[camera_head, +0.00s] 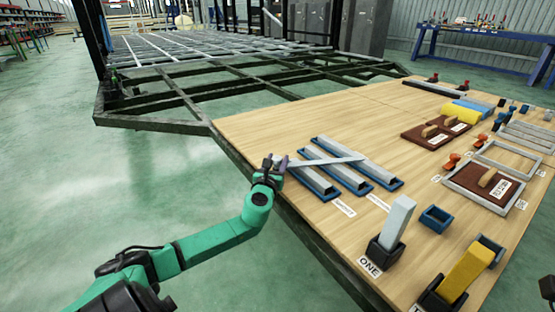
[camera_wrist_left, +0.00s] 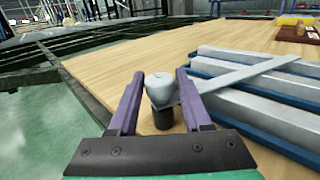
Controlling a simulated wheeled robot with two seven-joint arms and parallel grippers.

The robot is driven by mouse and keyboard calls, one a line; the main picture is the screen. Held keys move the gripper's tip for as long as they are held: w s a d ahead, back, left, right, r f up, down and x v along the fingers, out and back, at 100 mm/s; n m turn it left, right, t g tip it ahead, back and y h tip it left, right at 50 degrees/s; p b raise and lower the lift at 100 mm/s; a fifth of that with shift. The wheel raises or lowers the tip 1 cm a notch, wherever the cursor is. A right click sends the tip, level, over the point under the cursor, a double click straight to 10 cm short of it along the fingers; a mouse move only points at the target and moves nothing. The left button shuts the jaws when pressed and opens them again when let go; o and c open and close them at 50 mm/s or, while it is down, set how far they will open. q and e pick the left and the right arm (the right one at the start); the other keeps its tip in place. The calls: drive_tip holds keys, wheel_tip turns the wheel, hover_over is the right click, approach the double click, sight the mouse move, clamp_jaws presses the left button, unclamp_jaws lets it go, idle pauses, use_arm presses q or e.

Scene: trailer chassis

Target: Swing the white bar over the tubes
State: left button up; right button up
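Three grey square tubes lie side by side in blue holders (camera_head: 371,170) on the wooden table; they also show at the right of the left wrist view (camera_wrist_left: 262,108). The white bar (camera_head: 335,160) lies slantwise across the tubes. In the left wrist view the bar (camera_wrist_left: 245,74) runs from a pale round knob (camera_wrist_left: 159,86) on a dark post out to the right over the tubes. My left gripper (camera_head: 278,162) is at the knob end of the bar. Its purple fingers (camera_wrist_left: 160,78) are open, one on each side of the knob. Whether a finger touches is unclear.
A grey block (camera_head: 397,222) stands tilted in a black holder labelled ONE, with a yellow block (camera_head: 466,273) and an empty blue tray (camera_head: 435,219) nearby. Brown boards (camera_head: 422,139) and frames lie at the right. The dark trailer chassis (camera_head: 150,122) adjoins the table's far left edge.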

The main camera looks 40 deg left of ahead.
use_arm(q)
clamp_jaws()
idle(1.2)
